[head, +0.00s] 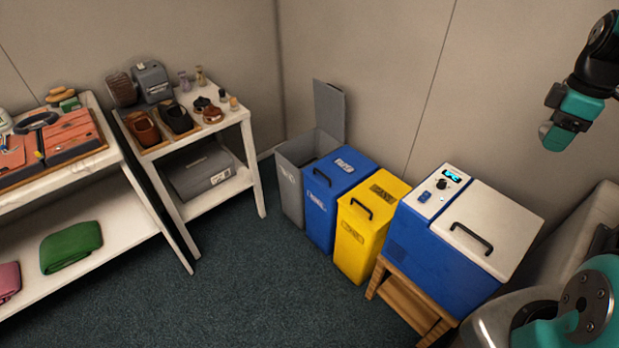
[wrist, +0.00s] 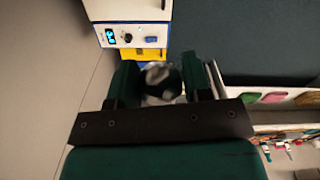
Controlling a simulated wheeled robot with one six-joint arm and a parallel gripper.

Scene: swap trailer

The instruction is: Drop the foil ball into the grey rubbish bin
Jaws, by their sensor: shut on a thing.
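My gripper (wrist: 158,85) is shut on the foil ball (wrist: 158,74), a small crumpled silvery ball between its two dark green fingers in the wrist view. In the head view my gripper (head: 553,133) hangs in the air at the upper right, above and beyond the cool box. The grey rubbish bin (head: 291,183) stands on the floor near the middle of the head view, against the back wall. Its lid (head: 329,110) is raised, and part of the inside shows. My gripper is well to the right of the bin.
A blue bin (head: 325,218) and a yellow bin (head: 358,240), both lidded, stand right of the grey one. A blue and white cool box (head: 460,235) sits on a wooden stand. A shoe table (head: 180,150) and a shelf (head: 110,178) are at left. The carpet in front is clear.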

